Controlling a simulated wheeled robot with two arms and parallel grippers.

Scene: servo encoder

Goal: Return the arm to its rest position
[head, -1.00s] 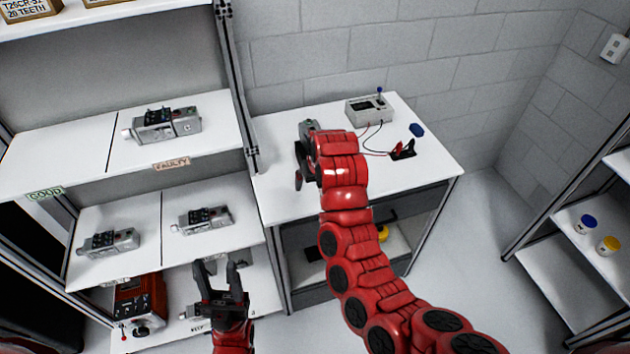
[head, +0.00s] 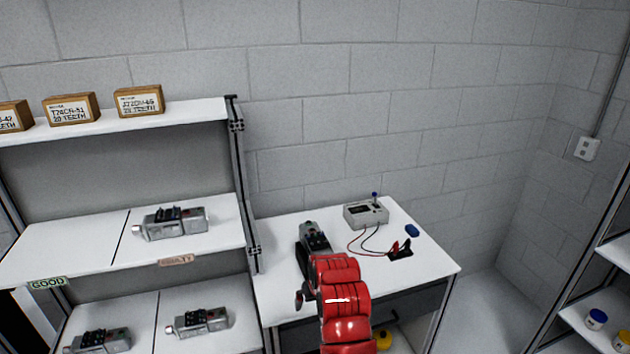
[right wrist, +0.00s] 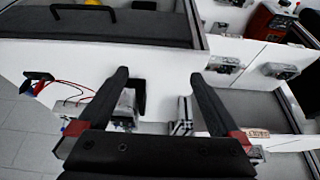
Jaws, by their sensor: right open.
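My right arm reaches over the white workbench (head: 285,295) in the head view. Its dark gripper (head: 300,272) is partly hidden by the red arm links. In the right wrist view the right gripper's two black fingers (right wrist: 160,75) stand wide apart with nothing held between them. A grey servo motor (head: 315,236) sits on the bench just beyond the gripper. It cannot be told whether a finger touches it. My left gripper is out of view now.
A grey tester box (head: 366,214) with red and black leads and clips (head: 400,250) sits right of the arm. A shelf unit on the left holds several servo motors (head: 175,222) and boxes (head: 139,101). A shelf (head: 590,325) with jars stands at the right edge.

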